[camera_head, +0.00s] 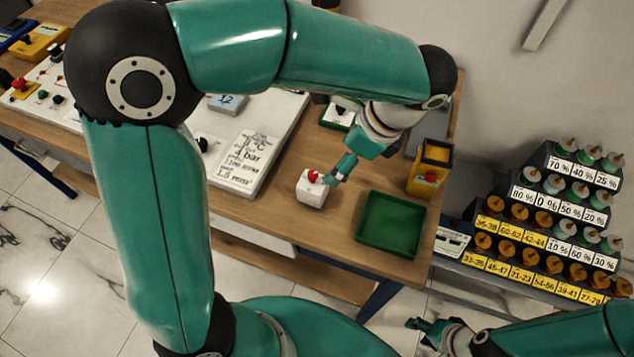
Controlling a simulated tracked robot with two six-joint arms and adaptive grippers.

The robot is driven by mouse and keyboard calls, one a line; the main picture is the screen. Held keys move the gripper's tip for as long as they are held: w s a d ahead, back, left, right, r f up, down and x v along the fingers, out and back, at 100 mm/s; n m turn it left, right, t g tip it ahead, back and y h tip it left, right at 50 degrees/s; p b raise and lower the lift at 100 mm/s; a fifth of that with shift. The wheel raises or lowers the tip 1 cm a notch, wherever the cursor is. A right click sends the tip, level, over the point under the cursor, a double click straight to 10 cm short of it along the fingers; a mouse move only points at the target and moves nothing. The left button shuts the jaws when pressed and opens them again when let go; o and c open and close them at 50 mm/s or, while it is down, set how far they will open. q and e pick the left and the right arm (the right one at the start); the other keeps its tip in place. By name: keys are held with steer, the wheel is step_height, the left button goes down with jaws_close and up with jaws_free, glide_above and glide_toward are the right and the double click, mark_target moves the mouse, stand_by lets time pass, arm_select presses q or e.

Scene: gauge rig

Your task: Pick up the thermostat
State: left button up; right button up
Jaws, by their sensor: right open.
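A small white box with a red knob (311,191), which looks like the thermostat, stands on the wooden table beside a green tray. My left gripper (337,177) is at the right side of this box, close to its knob. Its fingers are small and overlap in the picture, so I cannot tell their opening or whether they touch the box. My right gripper (421,331) is open and empty, low at the lower right, in front of the table and away from the box.
The green tray (391,225) is empty near the table's right end. A yellow box (430,168) stands behind it. A white panel with handwritten values (246,160) lies left of the box. A stepped rack (540,222) with labelled knobs stands at right. My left arm hides part of the table.

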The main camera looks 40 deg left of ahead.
mark_target(318, 177)
arm_select(q)
steer(key=x, duration=0.9)
steer(key=shift+s+a+r, duration=0.15)
steer(key=shift+s+a, duration=0.05)
steer(key=x, duration=0.5)
steer(key=shift+w+p, duration=0.15)
steer(key=shift+p, duration=0.2)
steer(key=shift+r, duration=0.1)
steer(key=c, duration=1.4)
steer(key=shift+r, duration=0.1)
